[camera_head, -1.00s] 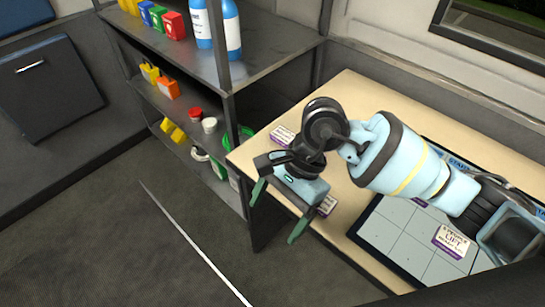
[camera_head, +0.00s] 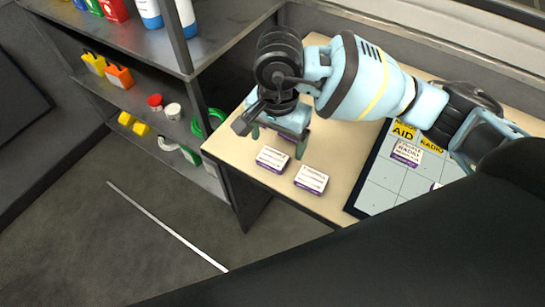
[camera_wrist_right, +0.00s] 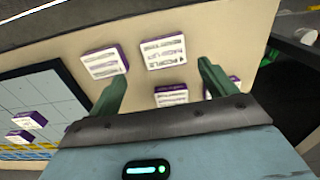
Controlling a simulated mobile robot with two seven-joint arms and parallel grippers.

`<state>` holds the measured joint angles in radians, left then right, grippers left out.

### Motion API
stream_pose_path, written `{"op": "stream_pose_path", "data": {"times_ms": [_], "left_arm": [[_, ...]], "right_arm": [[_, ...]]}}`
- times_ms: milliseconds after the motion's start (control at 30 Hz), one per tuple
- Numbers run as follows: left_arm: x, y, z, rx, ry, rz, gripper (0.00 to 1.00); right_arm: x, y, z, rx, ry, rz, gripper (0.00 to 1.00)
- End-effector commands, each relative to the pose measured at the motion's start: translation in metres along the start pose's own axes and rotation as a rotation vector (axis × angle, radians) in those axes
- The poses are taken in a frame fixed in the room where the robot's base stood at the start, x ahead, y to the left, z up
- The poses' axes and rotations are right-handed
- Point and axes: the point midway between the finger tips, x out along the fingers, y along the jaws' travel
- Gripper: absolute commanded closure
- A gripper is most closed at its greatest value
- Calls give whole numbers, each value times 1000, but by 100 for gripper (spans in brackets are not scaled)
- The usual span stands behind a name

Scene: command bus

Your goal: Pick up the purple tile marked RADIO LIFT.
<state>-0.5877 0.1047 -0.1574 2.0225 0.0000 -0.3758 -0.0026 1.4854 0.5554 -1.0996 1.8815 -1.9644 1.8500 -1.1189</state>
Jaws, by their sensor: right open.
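Several white-topped tiles with purple edges lie on the beige table. Two are in the open, a left tile (camera_head: 272,160) and a right tile (camera_head: 311,179); another is partly hidden behind my right gripper (camera_head: 278,140). The wrist view shows a left tile (camera_wrist_right: 105,62), a middle tile (camera_wrist_right: 164,52), a nearer tile (camera_wrist_right: 171,96) and one partly behind the right finger (camera_wrist_right: 222,88). My right gripper (camera_wrist_right: 161,70) is open and empty above these tiles, its green fingers pointing down. I cannot read which tile says RADIO LIFT. My left gripper is out of view.
A dark-framed board (camera_head: 375,187) with a grid lies right of the loose tiles and holds a tile (camera_head: 407,152). A grey shelf (camera_head: 225,55) with bottles and small boxes stands to the left. A large dark shape covers the lower right.

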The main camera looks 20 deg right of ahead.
Motion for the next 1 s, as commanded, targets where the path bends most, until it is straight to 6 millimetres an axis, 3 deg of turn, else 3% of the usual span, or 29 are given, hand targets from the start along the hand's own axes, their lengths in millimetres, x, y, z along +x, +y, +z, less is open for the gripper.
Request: {"op": "stream_pose_path", "data": {"times_ms": [400, 733, 1000], "left_arm": [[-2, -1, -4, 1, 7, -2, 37], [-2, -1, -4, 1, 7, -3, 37], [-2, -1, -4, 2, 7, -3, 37]], "right_arm": [[46, -7, 0, 0, -2, 2, 16], [52, -8, 0, 0, 0, 0, 16], [52, -8, 0, 0, 0, 0, 50]]}}
